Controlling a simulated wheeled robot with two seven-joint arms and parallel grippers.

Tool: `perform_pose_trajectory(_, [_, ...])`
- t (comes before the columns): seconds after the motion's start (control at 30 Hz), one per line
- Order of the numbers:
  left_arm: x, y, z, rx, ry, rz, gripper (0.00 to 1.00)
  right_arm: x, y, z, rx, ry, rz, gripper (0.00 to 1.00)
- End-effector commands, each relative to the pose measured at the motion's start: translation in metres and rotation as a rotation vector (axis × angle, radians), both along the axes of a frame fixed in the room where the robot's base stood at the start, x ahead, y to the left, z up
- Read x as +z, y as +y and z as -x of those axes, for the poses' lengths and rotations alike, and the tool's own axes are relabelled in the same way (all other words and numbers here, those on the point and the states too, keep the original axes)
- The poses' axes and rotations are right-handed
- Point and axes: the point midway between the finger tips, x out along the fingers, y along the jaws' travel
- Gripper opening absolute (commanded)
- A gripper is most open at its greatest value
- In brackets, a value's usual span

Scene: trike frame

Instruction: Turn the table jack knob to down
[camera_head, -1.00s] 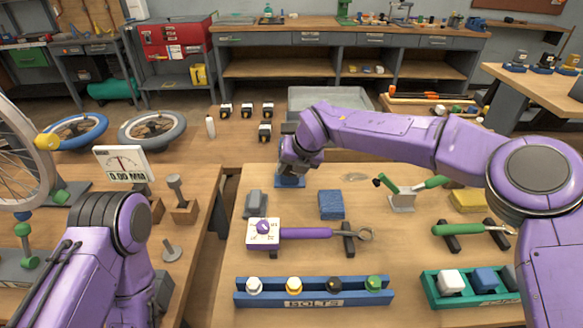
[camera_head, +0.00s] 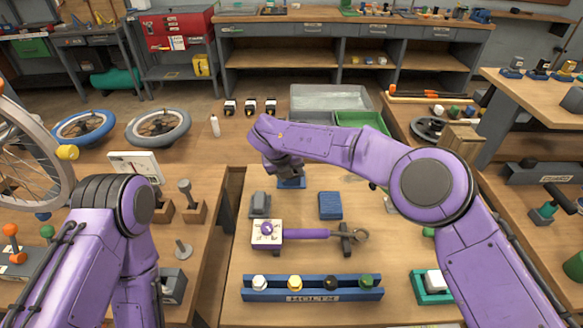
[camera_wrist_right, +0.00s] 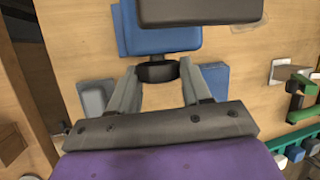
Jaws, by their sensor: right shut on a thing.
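The table jack (camera_head: 291,183) stands at the far left part of the wooden table, its blue base partly hidden by my right arm. In the right wrist view it shows as a blue base (camera_wrist_right: 165,39) under a dark top plate (camera_wrist_right: 200,10). Its black knob (camera_wrist_right: 158,72) faces my right gripper (camera_wrist_right: 158,76). The two fingers are on either side of the knob and closed on it. In the head view the right gripper (camera_head: 285,168) is at the jack, mostly hidden by its own wrist. My left arm is at the lower left; its gripper is out of view.
A grey block (camera_head: 260,204), a blue block (camera_head: 330,205) and a purple-handled tool (camera_head: 305,234) lie in front of the jack. A blue bolt rack (camera_head: 312,290) is at the table's near side. A green tray (camera_head: 362,122) and grey bin (camera_head: 330,98) stand behind.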

Motion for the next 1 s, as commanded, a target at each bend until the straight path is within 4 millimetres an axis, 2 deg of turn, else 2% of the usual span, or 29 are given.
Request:
perform_pose_trajectory(0.57, [0.003,0.0,-0.0001,0.0,0.0,0.0,0.7,-0.0005,0.0014,0.0002,0.004,0.0,0.037,0.18])
perform_pose_trajectory(0.6, [0.003,0.0,-0.0001,0.0,0.0,0.0,0.7,-0.0005,0.0014,0.0002,0.004,0.0,0.037,0.58])
perform_pose_trajectory(0.63, [0.0029,0.0,0.0,0.0,0.0,0.0,0.7,-0.0005,0.0014,0.0002,0.004,0.0,0.037,0.68])
perform_pose_trajectory(0.67, [0.0029,0.0,0.0,0.0,0.0,0.0,0.7,-0.0006,0.0014,0.0003,0.003,0.0,0.037,0.72])
perform_pose_trajectory(1.0, [0.0009,-0.0001,0.0,0.0,0.0,0.0,0.7,0.0051,0.0027,0.0018,0.003,-0.001,0.036,0.72])
